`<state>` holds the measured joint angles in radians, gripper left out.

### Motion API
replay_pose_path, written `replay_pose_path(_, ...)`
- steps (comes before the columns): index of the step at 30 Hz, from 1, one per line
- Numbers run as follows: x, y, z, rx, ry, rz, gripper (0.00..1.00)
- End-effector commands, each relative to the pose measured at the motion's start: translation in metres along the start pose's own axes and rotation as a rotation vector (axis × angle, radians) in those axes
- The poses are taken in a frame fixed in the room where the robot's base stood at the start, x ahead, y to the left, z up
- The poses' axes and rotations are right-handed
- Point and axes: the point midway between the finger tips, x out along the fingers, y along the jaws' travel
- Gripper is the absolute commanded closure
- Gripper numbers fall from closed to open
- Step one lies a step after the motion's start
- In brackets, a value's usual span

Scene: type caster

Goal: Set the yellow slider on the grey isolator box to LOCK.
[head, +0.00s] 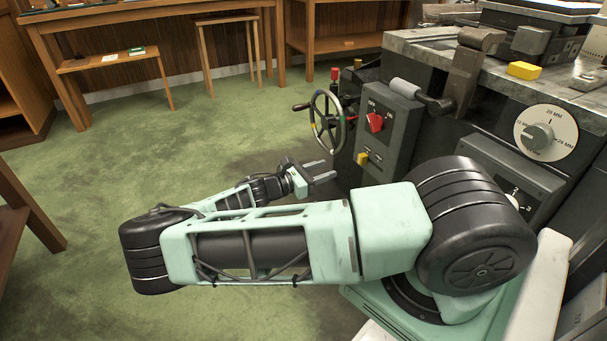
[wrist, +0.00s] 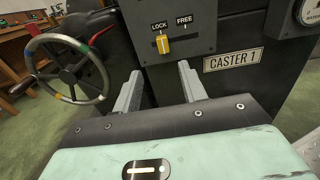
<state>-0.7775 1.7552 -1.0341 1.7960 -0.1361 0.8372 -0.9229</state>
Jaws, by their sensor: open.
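The grey isolator box (head: 392,125) is on the front of the dark machine. In the wrist view, the lower part of the box (wrist: 201,40) is at the top, with the labels LOCK on the left and FREE on the right. The yellow slider (wrist: 163,44) is below the LOCK label, left of FREE; it also shows low on the box in the head view (head: 362,158). My gripper (head: 328,171) is open and empty, in front of and apart from the slider. In the wrist view its two fingers (wrist: 158,71) point toward the box, below the slider.
A handwheel (head: 328,122) stands just left of the box, close to my gripper, and shows at left in the wrist view. A red knob (head: 376,122) is higher on the box. A CASTER 1 plate (wrist: 233,60) is right of my fingers.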

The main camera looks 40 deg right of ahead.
Motion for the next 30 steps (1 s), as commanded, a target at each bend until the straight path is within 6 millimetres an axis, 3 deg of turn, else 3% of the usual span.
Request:
replay_pose_path(3,-0.026,0.001,0.001,0.001,0.003,0.004,0.58)
replay_pose_path(10,-0.056,0.001,0.0,0.001,0.002,0.002,0.58)
replay_pose_path(30,-0.062,0.001,0.0,0.001,0.0,0.001,0.58)
